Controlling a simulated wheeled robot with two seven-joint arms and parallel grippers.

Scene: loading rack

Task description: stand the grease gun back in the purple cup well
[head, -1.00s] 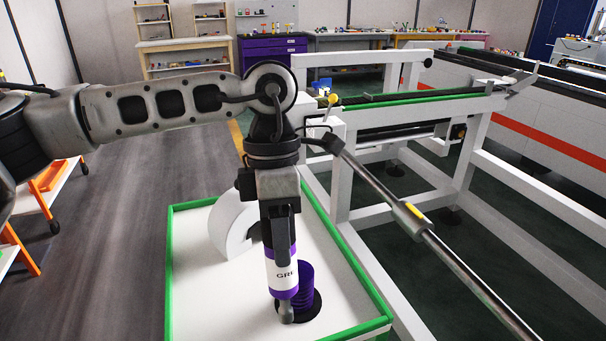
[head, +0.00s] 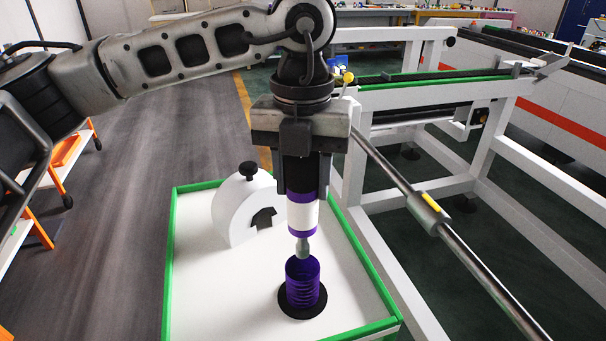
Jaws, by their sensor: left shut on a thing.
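The grease gun (head: 303,216), a white and purple cylinder with a grey nozzle at its lower end, hangs upright in my left gripper (head: 298,170). The gripper is shut on its dark upper part. The purple cup well (head: 303,284) is a ribbed purple cup on a round black base, standing on the white tabletop. The nozzle tip is right at or just above the cup's rim in the picture; I cannot tell whether it is inside the mouth. My right gripper is not in view.
The white tabletop (head: 205,290) has a raised green rim (head: 168,265). A white arched holder (head: 238,212) with a black knob stands behind and left of the cup. A metal bar (head: 400,190) and white rack frame (head: 480,150) lie to the right.

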